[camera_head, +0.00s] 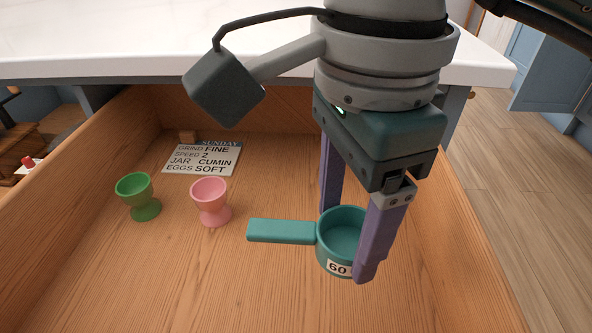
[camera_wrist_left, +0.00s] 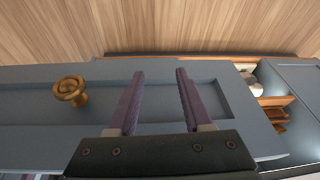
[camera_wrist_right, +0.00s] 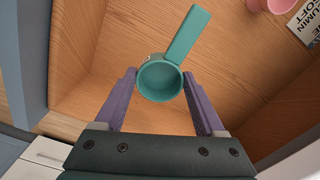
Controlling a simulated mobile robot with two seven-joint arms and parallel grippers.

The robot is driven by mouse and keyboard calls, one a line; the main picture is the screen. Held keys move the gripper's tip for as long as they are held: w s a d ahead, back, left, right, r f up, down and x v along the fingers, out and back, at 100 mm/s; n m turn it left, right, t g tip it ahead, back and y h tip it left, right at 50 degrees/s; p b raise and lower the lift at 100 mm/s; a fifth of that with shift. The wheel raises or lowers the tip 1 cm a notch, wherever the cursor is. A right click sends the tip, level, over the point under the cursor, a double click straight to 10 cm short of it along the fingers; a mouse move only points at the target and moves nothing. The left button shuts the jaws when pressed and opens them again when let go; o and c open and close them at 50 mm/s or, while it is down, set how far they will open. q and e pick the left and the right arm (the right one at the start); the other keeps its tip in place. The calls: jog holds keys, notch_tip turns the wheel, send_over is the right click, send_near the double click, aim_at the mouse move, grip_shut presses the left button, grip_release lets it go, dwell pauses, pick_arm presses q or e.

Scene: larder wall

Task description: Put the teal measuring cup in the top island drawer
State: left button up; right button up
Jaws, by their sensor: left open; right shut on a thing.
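The teal measuring cup (camera_head: 283,231) has a straight handle pointing left and a label reading 60. My right gripper (camera_head: 345,240) is shut on its bowl, one purple finger on each side; the right wrist view shows the cup (camera_wrist_right: 159,79) between the fingers (camera_wrist_right: 160,90). The cup is inside the open wooden drawer (camera_head: 200,290), upright; I cannot tell whether it touches the drawer floor. My left gripper (camera_wrist_left: 159,80) is open and empty in the left wrist view, in front of a blue drawer front (camera_wrist_left: 40,105) with a brass knob (camera_wrist_left: 71,90).
A green egg cup (camera_head: 139,195), a pink egg cup (camera_head: 211,201) and a printed note card (camera_head: 203,158) are in the drawer's left and back part. The white countertop (camera_head: 130,40) overhangs the drawer's back. The drawer floor at front left is clear.

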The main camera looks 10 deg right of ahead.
aim_at(342, 250)
notch_tip(342, 250, down, 5)
jog(key=shift+r+b, duration=0.1)
jog(key=shift+b, duration=0.25)
jog(key=shift+f+b, duration=0.5)
jog(key=shift+f, duration=1.45)
jog(key=shift+f, duration=0.1)
jog(key=o, duration=0.9)
jog(key=shift+f, duration=0.1)
jog(key=o, duration=0.4)
jog(key=shift+o, duration=0.2)
jog(key=shift+r, duration=0.45)
notch_tip(342, 250, up, 12)
jog(key=p, duration=0.2)
jog(key=shift+f+p, duration=0.2)
jog(key=shift+p, duration=0.15)
